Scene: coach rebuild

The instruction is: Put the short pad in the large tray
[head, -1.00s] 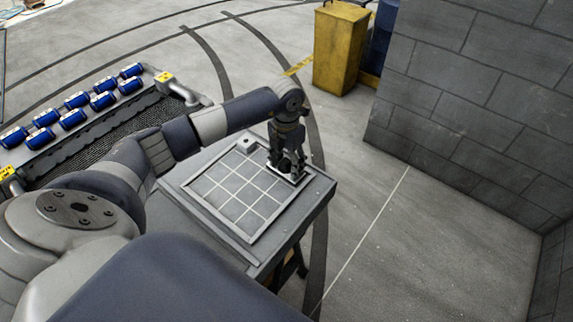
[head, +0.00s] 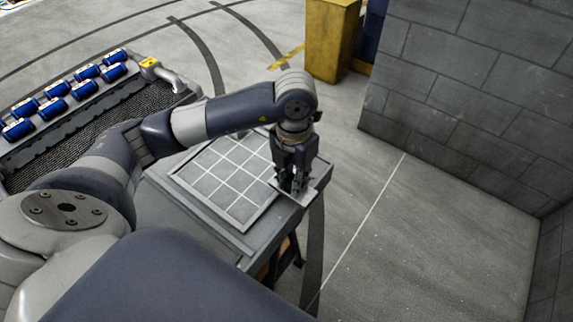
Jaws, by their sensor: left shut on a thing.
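The large tray (head: 243,226) is a flat grey square tray with a grid of pale lines, lying on a dark grey table. My left gripper (head: 291,190) points down at the tray's right corner. It is shut on a small, thin, light grey plate (head: 309,198), which looks like the short pad. The plate sticks out to the right of the fingers, over the tray's edge and the table's corner. The fingers hide part of it, and I cannot tell whether it touches the tray. My right gripper is not in view.
A rack with several blue cylinders (head: 55,90) stands at the left beyond my arm. A yellow bin (head: 332,40) stands at the back. A grey block wall (head: 470,100) closes off the right. The floor between table and wall is clear.

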